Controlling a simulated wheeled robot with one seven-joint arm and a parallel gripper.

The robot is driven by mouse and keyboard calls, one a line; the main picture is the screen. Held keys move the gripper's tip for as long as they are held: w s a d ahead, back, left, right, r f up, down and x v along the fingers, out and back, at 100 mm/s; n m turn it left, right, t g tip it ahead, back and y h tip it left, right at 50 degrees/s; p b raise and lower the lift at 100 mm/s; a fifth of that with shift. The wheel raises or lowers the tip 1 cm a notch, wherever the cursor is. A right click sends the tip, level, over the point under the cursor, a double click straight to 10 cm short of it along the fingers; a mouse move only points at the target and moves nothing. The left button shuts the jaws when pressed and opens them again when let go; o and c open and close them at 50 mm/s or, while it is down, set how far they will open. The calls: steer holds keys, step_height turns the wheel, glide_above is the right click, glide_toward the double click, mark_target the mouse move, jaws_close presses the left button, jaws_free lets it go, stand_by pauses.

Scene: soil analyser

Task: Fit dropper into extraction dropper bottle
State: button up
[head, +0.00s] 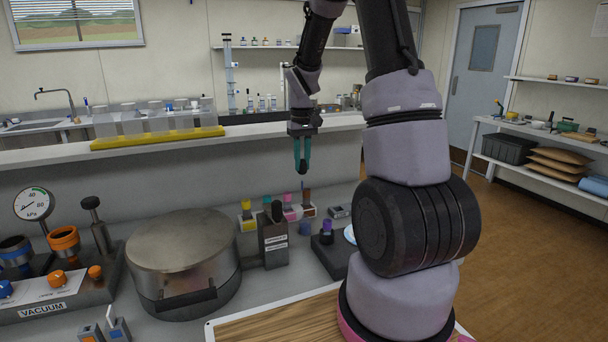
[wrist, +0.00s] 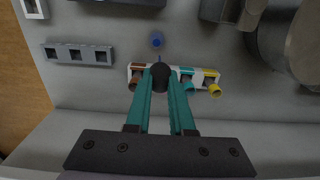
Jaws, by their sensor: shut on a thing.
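My gripper (head: 302,153), with teal fingers, is shut on the dropper's dark bulb. It hangs above the counter, behind and above a row of small bottles. The dropper (head: 303,168) points down, and its bulb is also at the fingertips in the wrist view (wrist: 161,76). The row's holder (wrist: 202,75) carries bottles with brown (wrist: 134,83), teal (wrist: 188,86) and yellow (wrist: 215,90) tops; my fingers hide part of it. I cannot tell which vessel is the extraction dropper bottle.
A dark labelled block (head: 273,242) stands before the row. A large metal vessel (head: 183,245) is left of it, beside the vacuum unit (head: 45,300). A grey slotted rack (wrist: 78,54) lies on the counter.

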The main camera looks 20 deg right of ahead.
steer(key=shift+s+d+r, duration=0.25)
steer(key=shift+d+r, duration=0.2)
steer(key=shift+r, duration=0.15)
step_height(320, 180, down, 4)
steer(key=shift+f, duration=0.65)
steer(key=shift+f, duration=1.95)
steer(key=shift+f, duration=0.15)
steer(key=shift+f, duration=0.7)
steer(key=shift+f, duration=0.1)
steer(key=shift+f, duration=1.4)
